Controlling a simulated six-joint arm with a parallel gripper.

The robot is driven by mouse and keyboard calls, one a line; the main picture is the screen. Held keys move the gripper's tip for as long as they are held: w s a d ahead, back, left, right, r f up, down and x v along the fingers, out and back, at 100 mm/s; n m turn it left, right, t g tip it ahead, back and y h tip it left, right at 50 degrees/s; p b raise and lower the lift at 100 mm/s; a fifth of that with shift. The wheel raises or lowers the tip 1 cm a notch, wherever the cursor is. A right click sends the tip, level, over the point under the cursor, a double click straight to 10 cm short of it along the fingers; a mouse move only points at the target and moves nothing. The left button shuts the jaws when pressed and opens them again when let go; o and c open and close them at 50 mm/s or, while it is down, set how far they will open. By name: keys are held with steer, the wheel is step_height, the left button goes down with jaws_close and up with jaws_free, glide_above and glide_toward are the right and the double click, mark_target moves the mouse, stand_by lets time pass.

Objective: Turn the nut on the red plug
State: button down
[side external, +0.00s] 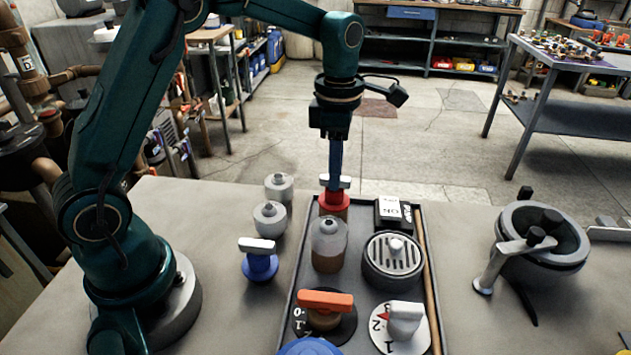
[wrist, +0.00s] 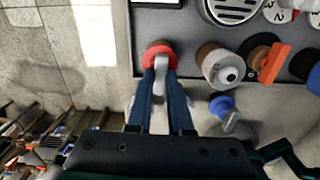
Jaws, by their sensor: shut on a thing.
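The red plug (side external: 334,203) sits upright on a brown base at the far left corner of the dark tray (side external: 293,309). Its pale grey bar-shaped nut (side external: 345,182) is on top. In the wrist view the red plug (wrist: 150,49) shows just beyond my fingertips, with the grey nut (wrist: 160,80) between the fingers. My gripper (side external: 336,177) points straight down over the plug, its blue fingers shut on the nut; it also shows in the wrist view (wrist: 161,66). The fingers hide part of the nut and the plug's top.
A grey-capped bottle (side external: 328,240) stands close in front of the red plug. A switch box (side external: 391,213) and a round grated drain (side external: 393,262) are to its right. A blue plug (side external: 259,262) and two grey fittings stand left of the tray. Orange and white dial knobs are nearer.

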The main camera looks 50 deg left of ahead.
steer(key=c, duration=0.8)
jaws_free()
steer(key=shift+r, duration=2.55)
